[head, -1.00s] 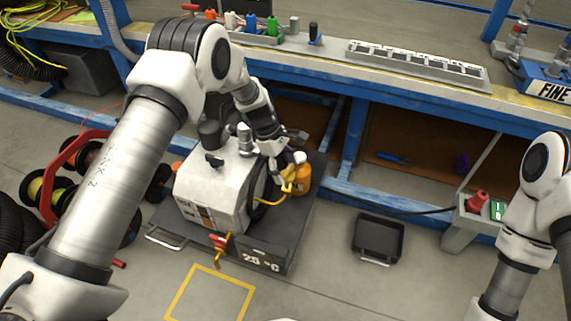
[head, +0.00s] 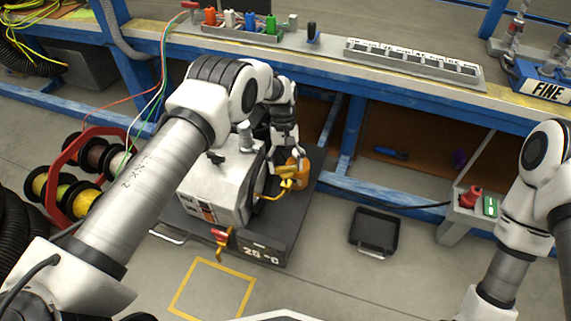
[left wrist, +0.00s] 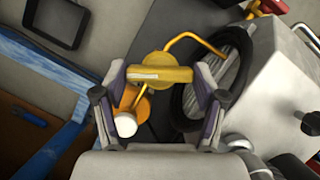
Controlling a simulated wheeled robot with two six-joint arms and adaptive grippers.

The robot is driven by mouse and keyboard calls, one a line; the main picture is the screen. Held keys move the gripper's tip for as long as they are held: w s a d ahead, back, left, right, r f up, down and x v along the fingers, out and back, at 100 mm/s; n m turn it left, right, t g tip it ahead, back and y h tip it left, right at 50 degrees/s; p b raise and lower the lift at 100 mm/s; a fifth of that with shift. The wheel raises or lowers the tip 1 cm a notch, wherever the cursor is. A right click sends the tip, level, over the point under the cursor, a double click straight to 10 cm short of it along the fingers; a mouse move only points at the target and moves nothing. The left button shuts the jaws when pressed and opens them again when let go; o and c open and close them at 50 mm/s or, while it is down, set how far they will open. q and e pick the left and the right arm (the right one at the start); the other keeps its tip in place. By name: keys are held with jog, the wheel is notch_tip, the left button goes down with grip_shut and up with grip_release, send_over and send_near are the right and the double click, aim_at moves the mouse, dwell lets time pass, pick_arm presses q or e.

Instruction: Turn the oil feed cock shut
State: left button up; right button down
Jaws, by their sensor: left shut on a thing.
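The oil feed cock (left wrist: 160,75) has a yellow crossbar handle on a round yellow body, joined to a bent yellow pipe (left wrist: 188,38). My left gripper (left wrist: 160,82) has a finger at each end of the handle and is shut on it. In the head view my left gripper (head: 287,158) reaches down to the cock at the right side of the white machine (head: 213,192), and its fingers partly hide the handle. An orange container (left wrist: 137,101) with a white knob sits just beside the cock. My right gripper is out of view.
The machine stands on a dark base (head: 262,243) beside the blue-framed bench (head: 350,150). A black tray (head: 375,230) lies on the floor to the right. A red rack of cable reels (head: 58,190) stands at left. Floor inside the yellow outline (head: 212,290) is clear.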

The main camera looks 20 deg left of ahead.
pick_arm(q)
jog(key=m+y, duration=0.2)
jog(key=m, duration=0.3)
jog(key=shift+d+m, duration=0.1)
jog(key=shift+m, duration=0.2)
dwell(0.4)
jog(key=o, duration=1.1)
jog(key=shift+o, duration=0.2)
jog(key=v, duration=1.2)
jog(key=shift+w+d+f, duration=0.1)
jog(key=shift+w, duration=0.05)
